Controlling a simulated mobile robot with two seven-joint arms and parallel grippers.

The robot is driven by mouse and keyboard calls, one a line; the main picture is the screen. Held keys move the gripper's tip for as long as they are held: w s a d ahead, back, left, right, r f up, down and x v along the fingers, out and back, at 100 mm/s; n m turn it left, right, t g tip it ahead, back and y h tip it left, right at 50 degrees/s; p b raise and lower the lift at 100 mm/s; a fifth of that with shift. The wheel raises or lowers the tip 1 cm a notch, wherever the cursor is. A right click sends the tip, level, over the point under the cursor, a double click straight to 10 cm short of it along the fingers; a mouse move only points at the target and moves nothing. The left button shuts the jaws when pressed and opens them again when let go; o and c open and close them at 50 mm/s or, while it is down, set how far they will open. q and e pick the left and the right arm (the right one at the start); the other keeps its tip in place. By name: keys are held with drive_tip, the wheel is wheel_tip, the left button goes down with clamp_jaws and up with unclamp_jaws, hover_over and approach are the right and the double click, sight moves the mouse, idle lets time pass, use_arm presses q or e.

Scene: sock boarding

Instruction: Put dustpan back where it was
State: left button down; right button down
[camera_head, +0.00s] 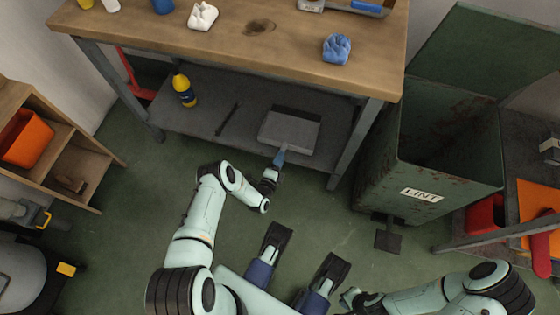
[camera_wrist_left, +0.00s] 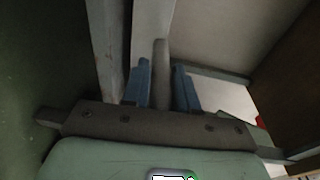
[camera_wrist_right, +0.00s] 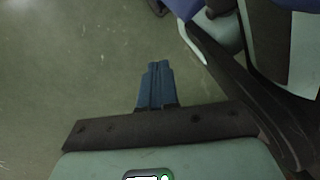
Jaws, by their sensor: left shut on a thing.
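The grey dustpan (camera_head: 290,131) is at the lower shelf (camera_head: 210,97) of the workbench, toward its right end. Its pan lies over the shelf's front part, and its handle points out toward me. My left gripper (camera_head: 280,157) is at the front of the pan, with its blue fingers on the handle. In the left wrist view the grey handle (camera_wrist_left: 161,75) stands between the two fingers. I cannot tell whether the pan rests fully on the shelf. My right gripper is low near my base; in the right wrist view its fingers (camera_wrist_right: 156,82) are together and empty above the floor.
A yellow bottle (camera_head: 184,92) and a thin dark rod (camera_head: 228,119) are on the shelf left of the dustpan. A bench leg (camera_head: 354,144) stands just right of it. A green LINT bin (camera_head: 430,150) is further right. The floor before the shelf is open.

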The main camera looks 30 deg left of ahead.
use_arm(q)
drive_tip(key=shift+f, duration=0.6)
use_arm(e)
drive_tip(key=shift+s+f, duration=0.25)
drive_tip(key=shift+s, duration=0.4)
use_arm(q)
drive_tip(key=shift+f, duration=0.15)
drive_tip(key=c, duration=0.9)
unclamp_jaws()
use_arm(e)
drive_tip(key=shift+w, duration=0.1)
